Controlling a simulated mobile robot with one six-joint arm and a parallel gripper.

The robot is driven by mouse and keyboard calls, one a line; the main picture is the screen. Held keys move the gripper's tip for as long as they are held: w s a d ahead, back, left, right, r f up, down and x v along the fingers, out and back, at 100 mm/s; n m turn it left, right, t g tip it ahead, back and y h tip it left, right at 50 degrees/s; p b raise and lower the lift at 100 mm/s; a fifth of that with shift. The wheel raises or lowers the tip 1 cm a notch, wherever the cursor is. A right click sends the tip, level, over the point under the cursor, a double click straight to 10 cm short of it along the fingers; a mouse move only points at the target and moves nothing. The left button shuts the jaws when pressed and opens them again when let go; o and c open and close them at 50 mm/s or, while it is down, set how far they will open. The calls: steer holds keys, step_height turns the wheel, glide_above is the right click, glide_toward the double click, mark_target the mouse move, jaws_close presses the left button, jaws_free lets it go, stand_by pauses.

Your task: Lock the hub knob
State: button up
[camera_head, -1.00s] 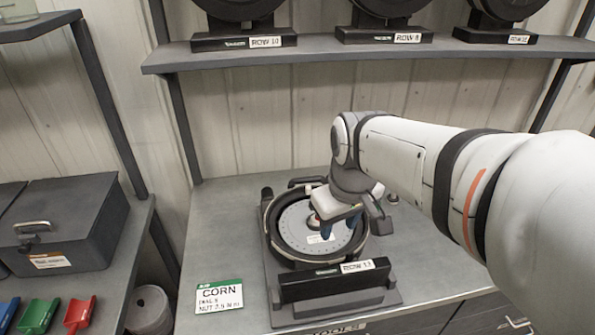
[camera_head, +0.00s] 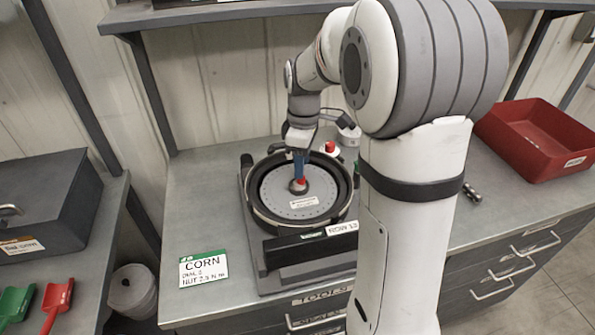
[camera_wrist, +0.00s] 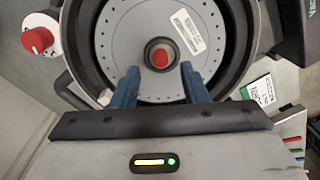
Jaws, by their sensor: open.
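The hub knob (camera_wrist: 160,58) is a small red knob on a dark hub in the middle of a grey seed disc (camera_wrist: 112,45). The disc lies flat in a black round meter housing. In the head view the red knob (camera_head: 301,182) shows beside my fingertips. My gripper (camera_wrist: 160,72) is open, with one blue finger on each side of the knob's near side in the wrist view. In the head view my gripper (camera_head: 299,168) comes down from above over the disc centre. I cannot tell whether the fingers touch the knob.
A second red knob on a white base (camera_head: 331,148) stands behind the meter. A CORN card (camera_head: 203,268) lies left of it. A red bin (camera_head: 535,138) and small metal parts (camera_head: 471,192) are at the right. A shelf (camera_head: 240,12) runs above. Free bench lies left of the meter.

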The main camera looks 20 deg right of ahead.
steer(key=shift+s+f, duration=0.1)
steer(key=shift+f, duration=1.65)
